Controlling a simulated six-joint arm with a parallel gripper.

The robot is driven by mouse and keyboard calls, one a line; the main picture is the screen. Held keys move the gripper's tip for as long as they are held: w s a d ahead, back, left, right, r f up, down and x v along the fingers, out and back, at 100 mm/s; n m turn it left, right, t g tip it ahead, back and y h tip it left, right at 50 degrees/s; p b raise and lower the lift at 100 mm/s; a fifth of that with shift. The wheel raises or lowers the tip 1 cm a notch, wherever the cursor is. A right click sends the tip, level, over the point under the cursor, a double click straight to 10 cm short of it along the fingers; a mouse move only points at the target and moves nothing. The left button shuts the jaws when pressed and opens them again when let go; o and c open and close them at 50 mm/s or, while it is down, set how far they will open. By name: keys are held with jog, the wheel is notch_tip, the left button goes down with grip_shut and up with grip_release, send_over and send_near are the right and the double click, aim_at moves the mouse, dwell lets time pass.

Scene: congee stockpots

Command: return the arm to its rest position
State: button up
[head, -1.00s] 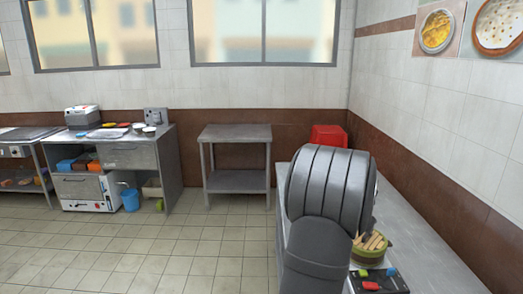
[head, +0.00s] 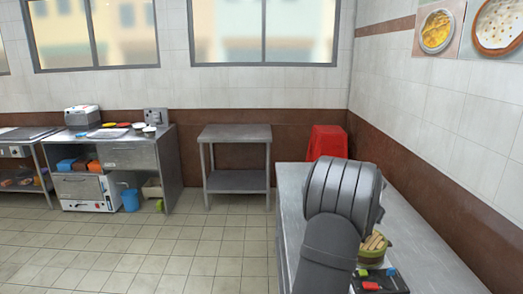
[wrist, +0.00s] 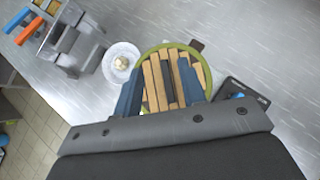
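My arm (head: 335,215) rises over the steel counter at the right in the head view, its thick grey ribbed part in front of whatever lies behind it. My gripper (wrist: 160,68) shows in the wrist view, with its two blue-grey fingers spread apart and nothing visible held between them. It is above a round green-rimmed container (wrist: 203,62) filled with light wooden sticks (wrist: 157,82). In the head view the gripper's fingers are hidden, and part of the container (head: 378,258) shows just right of my arm.
The steel counter (head: 425,245) runs along the right wall. A black tray (head: 385,284) with coloured pieces lies near the container. A white plate (wrist: 121,62) and a grey device (wrist: 78,50) are beside it. A red covered object (head: 327,142) stands behind. Open tiled floor (head: 160,255) lies left.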

jog(key=shift+n, duration=0.3)
jog(key=shift+w+a+r, duration=0.1)
jog(key=shift+a, duration=1.05)
jog(key=shift+w+a+r, duration=0.1)
jog(key=shift+a, duration=1)
jog(key=shift+o, duration=0.4)
